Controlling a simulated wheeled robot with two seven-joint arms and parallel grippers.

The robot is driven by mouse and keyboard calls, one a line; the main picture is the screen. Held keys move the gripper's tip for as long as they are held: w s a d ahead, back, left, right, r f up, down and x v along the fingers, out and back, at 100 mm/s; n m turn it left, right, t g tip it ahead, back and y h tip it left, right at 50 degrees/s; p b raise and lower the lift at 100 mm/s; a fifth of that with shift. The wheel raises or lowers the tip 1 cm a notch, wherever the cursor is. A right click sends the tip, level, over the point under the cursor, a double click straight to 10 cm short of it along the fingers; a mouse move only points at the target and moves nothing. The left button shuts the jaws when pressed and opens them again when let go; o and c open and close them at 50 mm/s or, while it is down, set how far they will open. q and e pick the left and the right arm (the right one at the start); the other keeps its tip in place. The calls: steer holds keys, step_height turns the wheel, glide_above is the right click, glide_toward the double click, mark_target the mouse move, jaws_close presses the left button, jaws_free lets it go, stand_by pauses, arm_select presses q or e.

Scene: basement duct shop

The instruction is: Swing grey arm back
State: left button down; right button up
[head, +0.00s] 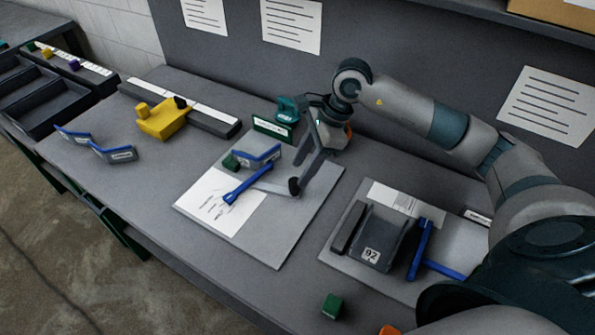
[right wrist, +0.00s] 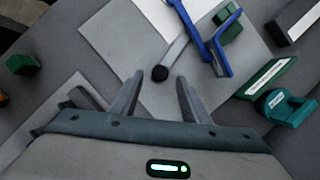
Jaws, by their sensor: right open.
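The grey arm (head: 272,188) is a short flat bar lying low over a light grey board (head: 265,245), with a black knob (head: 294,186) at its right end. In the right wrist view the grey arm (right wrist: 175,51) runs up and right from its black knob (right wrist: 159,73). My right gripper (head: 304,178) is open and empty, its fingers pointing down close by the knob. In the right wrist view the knob lies just beyond and between the fingertips (right wrist: 157,83); I cannot tell whether they touch it. My left gripper is out of view.
A green block (head: 231,161) and a teal clamp-like piece (head: 288,108) are farther back. A second board with a grey holder (head: 382,238) is at right.

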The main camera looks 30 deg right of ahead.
mark_target(295, 180)
steer(key=shift+p+x, duration=0.4)
steer(key=shift+x, duration=1.5)
jaws_close()
